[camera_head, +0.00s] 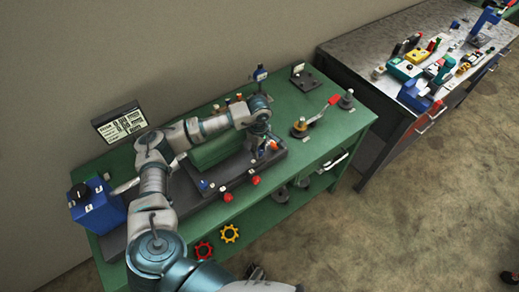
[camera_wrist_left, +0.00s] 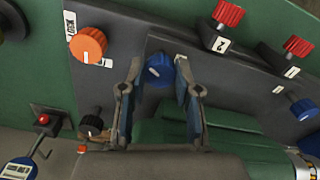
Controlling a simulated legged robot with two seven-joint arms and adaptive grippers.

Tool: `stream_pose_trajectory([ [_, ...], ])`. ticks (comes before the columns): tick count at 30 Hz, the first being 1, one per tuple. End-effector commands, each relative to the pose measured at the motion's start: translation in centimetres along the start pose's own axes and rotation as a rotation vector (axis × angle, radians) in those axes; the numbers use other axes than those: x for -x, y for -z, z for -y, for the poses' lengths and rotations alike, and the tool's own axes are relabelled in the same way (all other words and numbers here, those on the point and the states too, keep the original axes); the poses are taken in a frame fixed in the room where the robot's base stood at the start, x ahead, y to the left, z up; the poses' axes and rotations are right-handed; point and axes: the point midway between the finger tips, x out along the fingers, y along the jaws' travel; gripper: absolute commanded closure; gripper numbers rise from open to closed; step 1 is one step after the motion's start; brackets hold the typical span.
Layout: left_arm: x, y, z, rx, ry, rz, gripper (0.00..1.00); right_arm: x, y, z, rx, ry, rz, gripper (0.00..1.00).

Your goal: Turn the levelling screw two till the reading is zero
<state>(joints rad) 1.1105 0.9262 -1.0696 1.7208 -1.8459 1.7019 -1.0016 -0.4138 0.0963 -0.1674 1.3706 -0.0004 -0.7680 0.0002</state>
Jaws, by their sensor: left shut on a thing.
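My left gripper (camera_head: 257,146) reaches over the dark base on the green bench. In the left wrist view its two fingers (camera_wrist_left: 157,72) are shut around a blue knob (camera_wrist_left: 159,68). A red knob (camera_wrist_left: 229,13) beside the label 2 (camera_wrist_left: 220,43) stands apart from the fingers. Another red knob (camera_wrist_left: 299,46) stands by the label 1, with a second blue knob (camera_wrist_left: 304,109) below it. In the head view the red knobs (camera_head: 256,180) line the base's front. I cannot tell which knob is levelling screw two. The display (camera_head: 121,123) is too small to read.
An orange knob (camera_wrist_left: 89,45) is close to the left finger. A blue box (camera_head: 95,208) with a black knob stands at the bench's left end. A red-handled lever (camera_head: 318,115) is at the right. A second table (camera_head: 352,48) holds several tools.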

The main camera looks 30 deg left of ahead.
Motion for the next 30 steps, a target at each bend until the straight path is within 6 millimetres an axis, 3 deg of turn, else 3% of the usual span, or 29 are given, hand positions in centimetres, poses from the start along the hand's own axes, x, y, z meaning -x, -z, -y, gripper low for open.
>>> stream_pose_trajectory([
  [7, 0.4, 0.3, -0.2, 0.007, -0.011, -0.004, 1.0, 0.0, 0.1, 0.0, 0.0, -0.001, -0.001, 0.6],
  [8, 0.4, 0.3, -0.2, 0.007, -0.011, -0.004, 0.63, 0.0, 0.1, -0.1, 0.0, -0.001, -0.001, 0.6],
  [10, 0.4, 0.3, -0.2, 0.007, -0.01, -0.004, 0.46, 0.0, 0.1, -0.1, 0.0, -0.001, -0.001, 0.6],
  [11, 0.3, 0.3, -0.2, 0.006, -0.009, -0.003, 0.43, 0.0, 0.1, -0.1, 0.0, -0.001, -0.001, 0.6],
  [22, 0.7, 0.1, -0.1, 0.004, -0.005, -0.001, 0.43, 0.0, -0.1, 0.1, 0.0, 0.002, 0.0, 0.6],
  [30, 6.0, 0.2, -0.2, 0.004, -0.009, -0.002, 0.43, 0.0, -0.1, 0.0, 0.0, 0.001, -0.001, 0.6],
])
